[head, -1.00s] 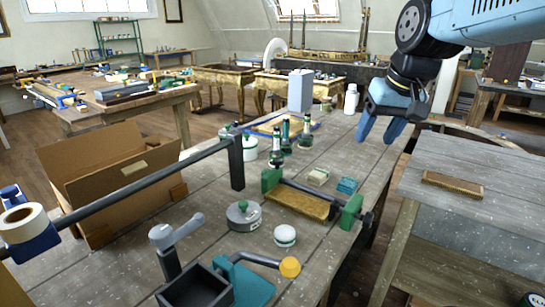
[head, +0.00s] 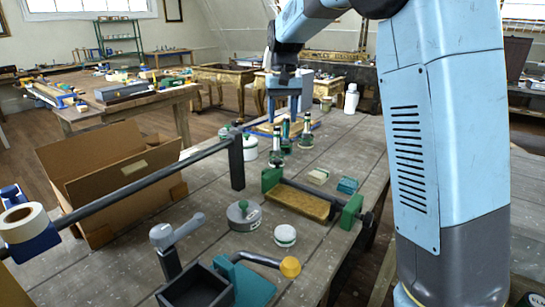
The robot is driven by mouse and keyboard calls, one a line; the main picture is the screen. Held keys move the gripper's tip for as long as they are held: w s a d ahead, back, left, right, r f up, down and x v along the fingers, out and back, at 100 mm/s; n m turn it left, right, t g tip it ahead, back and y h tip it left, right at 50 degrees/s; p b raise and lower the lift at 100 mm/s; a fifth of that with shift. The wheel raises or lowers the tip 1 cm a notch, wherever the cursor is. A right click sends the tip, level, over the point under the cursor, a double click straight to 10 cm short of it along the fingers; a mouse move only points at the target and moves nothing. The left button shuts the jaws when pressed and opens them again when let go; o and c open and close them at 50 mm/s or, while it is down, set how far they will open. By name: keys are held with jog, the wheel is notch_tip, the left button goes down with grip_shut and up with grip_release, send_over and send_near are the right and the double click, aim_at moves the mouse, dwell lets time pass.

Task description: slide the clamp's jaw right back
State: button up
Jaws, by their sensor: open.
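The clamp is a dark bar (head: 312,190) with a green jaw (head: 271,179) at its left end and another green jaw (head: 351,212) at its right end, by the table's right edge. A tan-brown block (head: 298,204) lies between the jaws, along the bar. I cannot tell whether the right jaw touches it. My gripper (head: 283,115) is farther back over the table, behind the clamp, pointing down. Its blue fingers are apart, with nothing clearly held. The fingertips are near dark green-labelled bottles, and their exact distance is unclear.
Bottles (head: 306,133) stand behind the clamp. A lidded grey pot (head: 243,214), a white-and-green jar (head: 285,236) and a yellow-knobbed lever (head: 290,267) are in front. A dark rail on a post (head: 236,162) crosses the left. Small blocks (head: 347,185) lie behind the right jaw.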

aim_at(277, 159)
jog(key=f, duration=0.4)
jog(key=a+f, duration=0.1)
jog(key=f, duration=0.9)
jog(key=shift+w+a+f, duration=0.15)
jog(key=shift+w, duration=0.2)
grip_shut()
